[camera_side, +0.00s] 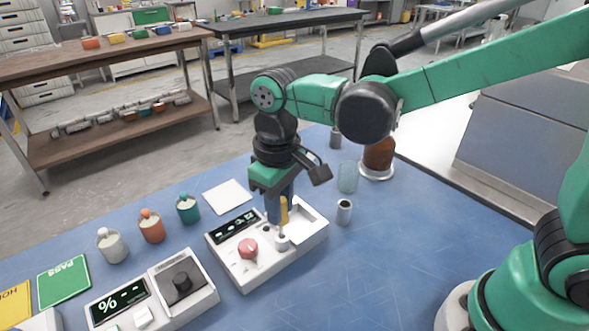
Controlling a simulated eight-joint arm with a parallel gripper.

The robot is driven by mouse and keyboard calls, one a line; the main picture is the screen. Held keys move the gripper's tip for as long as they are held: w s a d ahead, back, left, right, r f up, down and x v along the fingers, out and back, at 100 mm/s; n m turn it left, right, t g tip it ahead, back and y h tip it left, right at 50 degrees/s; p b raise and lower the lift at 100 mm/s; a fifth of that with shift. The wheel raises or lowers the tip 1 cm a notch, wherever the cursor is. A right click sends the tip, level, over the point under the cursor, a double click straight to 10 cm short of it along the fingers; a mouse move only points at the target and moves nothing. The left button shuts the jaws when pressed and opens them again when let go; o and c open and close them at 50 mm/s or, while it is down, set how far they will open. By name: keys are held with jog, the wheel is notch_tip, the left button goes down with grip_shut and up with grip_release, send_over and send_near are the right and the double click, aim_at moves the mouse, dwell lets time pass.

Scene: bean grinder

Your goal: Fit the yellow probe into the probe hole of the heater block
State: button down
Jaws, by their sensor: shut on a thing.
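My gripper (279,213) points down over a white instrument (262,262) in the middle of the blue table. It is shut on the yellow probe (284,212), which is upright. The instrument has a dark display, a red knob (248,249) and a shallow recess at its right end. A small pale round piece (283,242) stands on the instrument directly below the probe; it may be the heater block. The probe's lower tip is close to this piece, but I cannot tell whether it is in a hole. The hole itself cannot be made out.
A small metal cup (344,212) and a clear glass (347,177) stand right of the instrument. A brown-filled container (379,158) is behind them. Several capped bottles stand at left, near a second display unit (151,293).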

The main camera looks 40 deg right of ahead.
jog(key=shift+f, duration=1.1)
dwell(1.4)
jog(key=shift+c, duration=0.2)
grip_release()
jog(key=shift+r, duration=0.1)
jog(key=shift+r, duration=3.45)
jog(key=s+d+f+m+t, duration=0.1)
jog(key=s+d+m+t, duration=0.2)
jog(key=d+t, duration=0.4)
jog(key=shift+s+d, duration=0.4)
jog(key=shift+d, duration=2.15)
